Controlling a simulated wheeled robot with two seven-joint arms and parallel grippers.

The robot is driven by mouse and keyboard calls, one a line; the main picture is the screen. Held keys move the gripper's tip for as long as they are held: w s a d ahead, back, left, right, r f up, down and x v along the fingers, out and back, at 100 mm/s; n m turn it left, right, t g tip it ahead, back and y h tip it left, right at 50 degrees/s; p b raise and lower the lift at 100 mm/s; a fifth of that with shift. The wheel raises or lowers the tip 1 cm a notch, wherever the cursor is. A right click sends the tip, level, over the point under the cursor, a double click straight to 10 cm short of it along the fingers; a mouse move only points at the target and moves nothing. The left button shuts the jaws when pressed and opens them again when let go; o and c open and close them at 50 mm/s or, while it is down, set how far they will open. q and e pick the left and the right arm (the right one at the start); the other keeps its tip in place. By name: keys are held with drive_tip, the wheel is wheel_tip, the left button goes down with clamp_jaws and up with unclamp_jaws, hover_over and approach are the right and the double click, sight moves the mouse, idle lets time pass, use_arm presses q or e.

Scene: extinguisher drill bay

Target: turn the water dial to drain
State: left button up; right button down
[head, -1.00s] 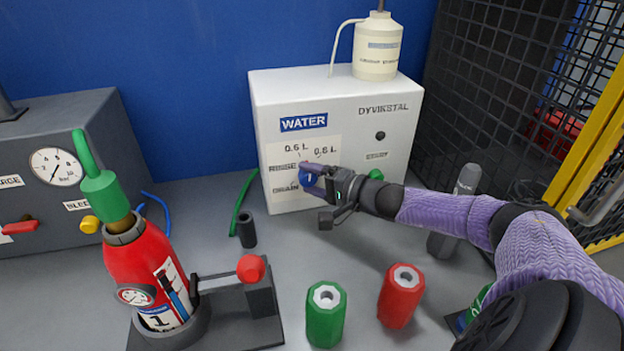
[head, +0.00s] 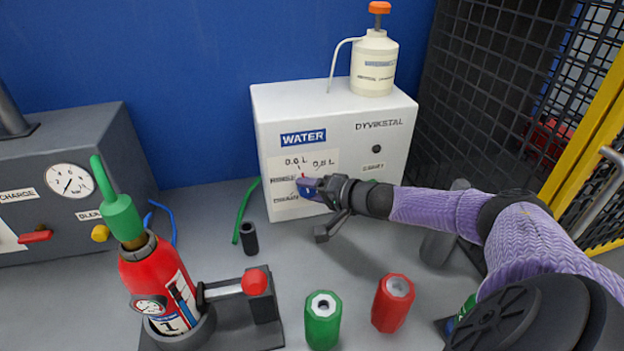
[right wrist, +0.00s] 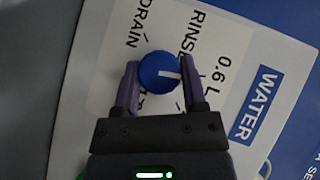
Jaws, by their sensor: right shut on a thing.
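The blue water dial (right wrist: 158,71) sits on the front of the white WATER cabinet (head: 355,167). In the right wrist view it lies between the two purple fingers of my right gripper (right wrist: 159,85), which are shut on its sides. Its white pointer line faces toward the WATER sign, roughly at a 0.6 L mark. The DRAIN label (right wrist: 136,24) and the RINSE label (right wrist: 197,30) are printed beside the dial. In the head view my right gripper (head: 312,188) partly hides the dial and the label panel. My left gripper is not in view.
A red extinguisher (head: 160,275) stands in a dark holder at lower left. A green nut-like cylinder (head: 323,320) and a red one (head: 393,303) stand in front. A white pump bottle (head: 374,65) tops the cabinet. A black mesh fence (head: 465,90) borders the right.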

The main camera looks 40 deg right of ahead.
drive_tip(key=n+g+h+p, duration=0.2)
drive_tip(key=p, duration=0.3)
drive_tip(key=n+g+h+p, duration=0.1)
drive_tip(key=g+h+p, duration=0.1)
drive_tip(key=p, duration=0.4)
drive_tip(key=shift+w+a+r+n, duration=0.1)
drive_tip(key=shift+a+r+n, duration=0.1)
drive_tip(key=shift+r+n, duration=0.2)
drive_tip(key=shift+f+n+g+h+p, duration=0.1)
drive_tip(key=shift+n+g+h+p, duration=0.3)
drive_tip(key=shift+g+h+p, duration=0.3)
drive_tip(key=shift+a+f+n+g+h+p, duration=0.1)
drive_tip(key=shift+n+g+h+p, duration=0.25)
drive_tip(key=shift+h, duration=0.35)
drive_tip(key=shift+a+f+n+g+h, duration=0.1)
drive_tip(key=shift+n+g+h, duration=0.4)
drive_tip(key=shift+h, duration=0.4)
drive_tip(key=shift+w+f+n+g+h+b, duration=0.1)
drive_tip(key=shift+n+g+h+b, duration=0.3)
drive_tip(key=shift+n+h, duration=0.45)
drive_tip(key=n+g+h+b, duration=0.1)
drive_tip(key=n+h+b, duration=0.1)
drive_tip(key=h+b, duration=0.1)
drive_tip(key=shift+a+f+h+b, duration=0.1)
drive_tip(key=shift+f+h+b, duration=0.05)
drive_tip(key=shift+h+b, duration=0.3)
drive_tip(key=shift+n+g+h+b, duration=0.25)
drive_tip(key=shift+n+h+b, duration=0.35)
drive_tip(key=shift+h+b, duration=0.4)
